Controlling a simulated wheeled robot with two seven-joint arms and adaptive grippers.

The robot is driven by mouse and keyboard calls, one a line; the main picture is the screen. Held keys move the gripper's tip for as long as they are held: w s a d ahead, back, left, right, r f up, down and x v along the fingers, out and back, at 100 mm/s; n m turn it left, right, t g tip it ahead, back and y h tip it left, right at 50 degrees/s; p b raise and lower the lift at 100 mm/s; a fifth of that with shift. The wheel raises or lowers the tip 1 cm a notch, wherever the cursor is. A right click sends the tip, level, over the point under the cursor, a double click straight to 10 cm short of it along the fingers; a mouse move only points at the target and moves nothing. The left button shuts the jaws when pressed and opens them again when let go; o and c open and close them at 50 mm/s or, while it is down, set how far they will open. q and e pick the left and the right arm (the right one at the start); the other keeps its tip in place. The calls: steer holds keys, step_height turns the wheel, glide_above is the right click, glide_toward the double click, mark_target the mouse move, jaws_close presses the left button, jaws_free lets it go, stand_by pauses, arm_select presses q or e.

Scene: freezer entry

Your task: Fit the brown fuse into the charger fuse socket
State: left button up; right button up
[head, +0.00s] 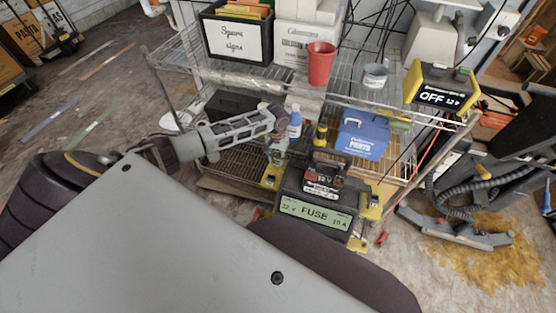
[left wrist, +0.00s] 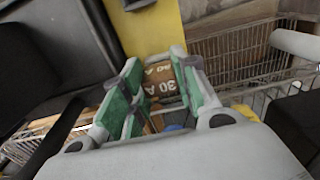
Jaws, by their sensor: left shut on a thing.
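My left gripper (head: 277,153) hangs beside the upper left of the charger (head: 316,211), a dark box with yellow sides and a lit display reading "FUSE". In the left wrist view, its green-padded fingers (left wrist: 158,92) are shut on the brown fuse (left wrist: 162,80), which is marked "30 A". The fuse is too small to make out in the head view. A red and black battery pack (head: 322,182) sits on the charger. I cannot pick out the fuse socket in either view. My right gripper is not in view.
A wire rack (head: 183,72) stands behind, holding a blue parts box (head: 362,135), a blue-and-white bottle (head: 295,124), a red cup (head: 320,63) and a device reading "OFF" (head: 440,97). A vacuum head and hose (head: 455,232) lie on the right floor. The left floor is mostly open.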

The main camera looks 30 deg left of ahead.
mark_target(277, 155)
arm_select(q)
steer(key=shift+r+p, duration=0.1)
steer(key=shift+p, duration=0.2)
stand_by(0.5)
steer(key=shift+r, duration=0.2)
steer(key=shift+r+p, duration=2.65)
steer(key=shift+p, duration=0.6)
steer(key=shift+f, duration=0.1)
